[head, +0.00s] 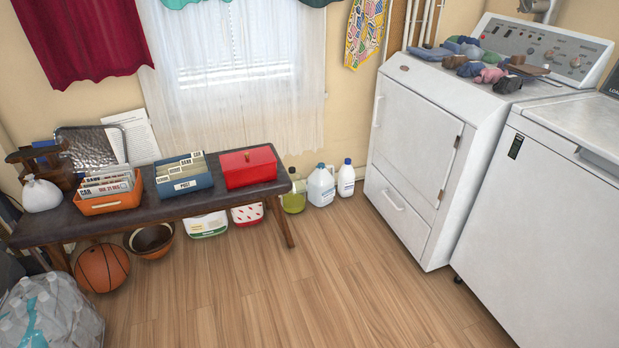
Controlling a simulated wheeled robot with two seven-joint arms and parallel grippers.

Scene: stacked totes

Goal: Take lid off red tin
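A red tin (249,173) sits at the right end of the dark low bench, against the window side. Its red lid (247,158) is on it, with a small knob or handle on top. Neither of my grippers shows in the head view, so nothing is seen near the tin.
On the bench (130,217), a blue file box (185,187) stands just left of the tin, and an orange file box (107,206) further left. Bottles (321,186) stand on the floor right of the bench. The wooden floor (270,290) is clear.

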